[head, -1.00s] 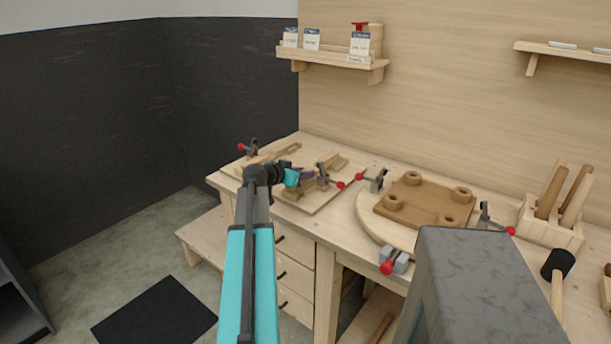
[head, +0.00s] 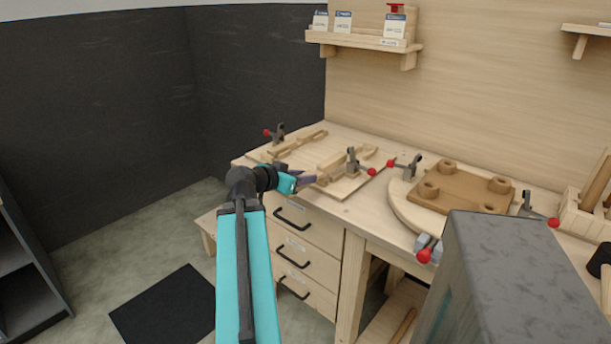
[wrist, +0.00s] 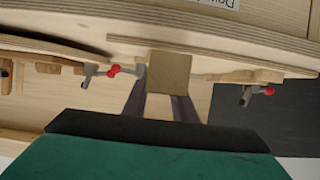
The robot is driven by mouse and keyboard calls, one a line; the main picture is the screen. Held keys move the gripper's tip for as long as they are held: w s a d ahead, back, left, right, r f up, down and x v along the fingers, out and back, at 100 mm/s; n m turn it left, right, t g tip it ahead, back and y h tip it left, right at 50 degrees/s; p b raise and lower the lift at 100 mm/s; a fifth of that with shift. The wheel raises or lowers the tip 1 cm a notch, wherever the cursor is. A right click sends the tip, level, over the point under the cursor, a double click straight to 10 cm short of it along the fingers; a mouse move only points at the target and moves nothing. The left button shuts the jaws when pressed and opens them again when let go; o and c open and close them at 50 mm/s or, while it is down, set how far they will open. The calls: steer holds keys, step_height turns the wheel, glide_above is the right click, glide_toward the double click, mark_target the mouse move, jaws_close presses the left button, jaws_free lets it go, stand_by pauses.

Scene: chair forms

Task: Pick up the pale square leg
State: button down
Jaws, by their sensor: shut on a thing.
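My gripper (wrist: 160,102) is shut on the pale square leg (wrist: 170,73). In the wrist view I see the leg's square end between the two dark fingers. In the head view my gripper (head: 308,181) is at the front left of the workbench, by the near edge of a jig board (head: 347,186). The leg is small and mostly hidden there, so its full length cannot be told.
Clamps with red knobs (head: 353,160) stand on the boards. A brown seat with round sockets (head: 463,188) lies on a round board to the right. Drawers with black handles (head: 297,245) are below the bench top. Open floor (head: 150,240) lies to the left.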

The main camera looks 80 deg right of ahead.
steer(key=shift+w+a+f, duration=0.15)
steer(key=shift+w+a, duration=0.15)
steer(key=shift+a, duration=0.4)
steer(key=shift+d+b, duration=0.1)
steer(key=shift+b, duration=0.75)
steer(key=shift+b, duration=0.35)
